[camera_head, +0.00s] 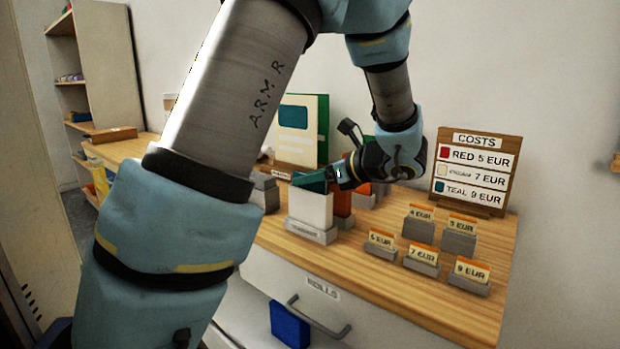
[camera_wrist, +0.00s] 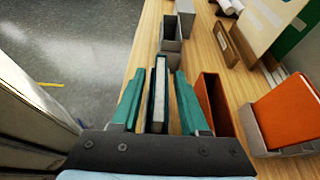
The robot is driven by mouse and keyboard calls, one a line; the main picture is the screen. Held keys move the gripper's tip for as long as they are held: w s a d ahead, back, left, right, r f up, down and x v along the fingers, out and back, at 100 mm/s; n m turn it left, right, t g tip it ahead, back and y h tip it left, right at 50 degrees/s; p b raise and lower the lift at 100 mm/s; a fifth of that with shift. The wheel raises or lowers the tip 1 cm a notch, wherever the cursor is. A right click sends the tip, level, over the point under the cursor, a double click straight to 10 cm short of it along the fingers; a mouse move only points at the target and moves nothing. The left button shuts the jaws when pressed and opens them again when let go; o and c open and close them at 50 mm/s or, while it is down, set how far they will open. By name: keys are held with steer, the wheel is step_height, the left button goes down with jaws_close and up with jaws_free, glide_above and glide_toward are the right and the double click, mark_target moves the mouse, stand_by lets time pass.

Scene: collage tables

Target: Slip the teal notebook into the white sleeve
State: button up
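The white sleeve (camera_head: 310,208) stands upright in a grey holder (camera_head: 310,233) near the table's front edge. Teal, which I take for the teal notebook (camera_head: 308,183), shows just above the sleeve's mouth, beside my gripper (camera_head: 330,177); its lower part is hidden. In the wrist view, a thin upright block with a pale middle and dark sides, apparently the notebook (camera_wrist: 159,90), stands between the two teal fingers of my gripper (camera_wrist: 158,98). Narrow gaps show on both sides, so the fingers look open around it. How deep it sits in the sleeve is hidden.
An orange sleeve (camera_wrist: 214,100) stands close behind, with an orange notebook (camera_wrist: 286,108) further back. Grey holders (camera_wrist: 171,38) stand to the left in the head view. Price cards (camera_head: 421,254) and a costs board (camera_head: 473,172) stand right. A blue object (camera_head: 290,325) is below the drawer handle.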

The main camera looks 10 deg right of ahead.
steer(key=shift+o, duration=0.4)
steer(key=b+v, duration=0.1)
steer(key=v, duration=0.9)
steer(key=shift+s+d+r, duration=0.15)
steer(key=shift+s+d, duration=0.1)
steer(key=shift+d, duration=0.05)
